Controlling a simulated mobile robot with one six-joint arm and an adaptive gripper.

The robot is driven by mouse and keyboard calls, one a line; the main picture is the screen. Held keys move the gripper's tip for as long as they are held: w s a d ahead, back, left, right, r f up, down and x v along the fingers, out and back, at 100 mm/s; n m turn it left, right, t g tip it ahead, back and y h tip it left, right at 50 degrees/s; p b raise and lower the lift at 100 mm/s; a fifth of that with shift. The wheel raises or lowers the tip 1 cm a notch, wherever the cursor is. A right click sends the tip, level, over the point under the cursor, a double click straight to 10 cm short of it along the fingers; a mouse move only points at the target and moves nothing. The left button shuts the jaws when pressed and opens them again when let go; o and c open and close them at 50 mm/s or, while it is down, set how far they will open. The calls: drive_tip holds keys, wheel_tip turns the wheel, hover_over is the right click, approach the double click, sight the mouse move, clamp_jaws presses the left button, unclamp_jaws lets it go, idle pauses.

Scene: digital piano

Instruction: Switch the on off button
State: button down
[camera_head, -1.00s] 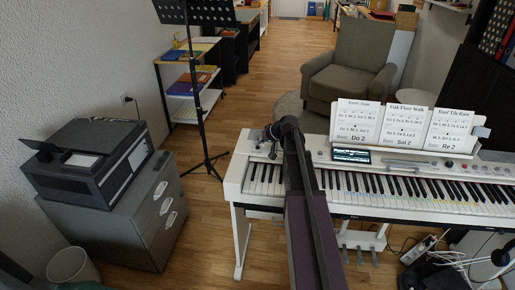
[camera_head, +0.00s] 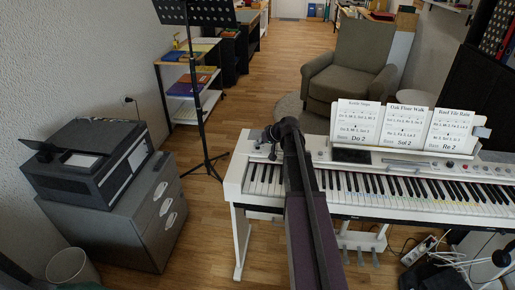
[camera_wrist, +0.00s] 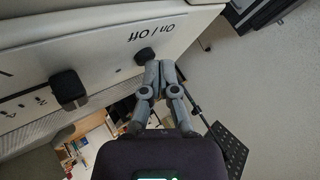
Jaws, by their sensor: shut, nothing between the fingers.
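The white digital piano (camera_head: 240,172) stands right of centre in the head view. In the wrist view its panel (camera_wrist: 100,45) carries a printed "On / Off" label (camera_wrist: 158,33), with a dark round button (camera_wrist: 145,55) beside it. My gripper (camera_wrist: 155,68) is shut and empty, its fingertips right at this button; I cannot tell whether they press it. In the head view my arm reaches over the piano's left end and mostly hides the gripper and button. The small display (camera_head: 351,156) on the piano looks dark.
A square black knob (camera_wrist: 68,88) sits farther along the panel. Song sheets (camera_head: 404,126) stand at the piano's back. A black music stand (camera_head: 200,90) is to the left, by a printer (camera_head: 90,160) on a grey cabinet (camera_head: 150,220). Open floor lies between cabinet and piano.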

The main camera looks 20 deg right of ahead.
drive_tip(key=shift+r+p, duration=0.9)
drive_tip(key=shift+r, duration=0.05)
drive_tip(key=shift+r+p, duration=2.5)
drive_tip(key=shift+r, duration=0.05)
drive_tip(key=s+a+r+n+g+h+p, duration=0.1)
drive_tip(key=s+a+g+p, duration=0.3)
drive_tip(key=s+a, duration=0.7)
drive_tip(key=s+a+r+n+g+h+p, duration=0.1)
drive_tip(key=s+a+p, duration=0.4)
drive_tip(key=s+a, duration=0.7)
drive_tip(key=s+r+g+h, duration=0.1)
drive_tip(key=s+g+h, duration=0.1)
drive_tip(key=shift+s+r+n+g+h, duration=0.25)
drive_tip(key=shift+r+n+g+h, duration=0.05)
drive_tip(key=shift+r+g+h, duration=0.1)
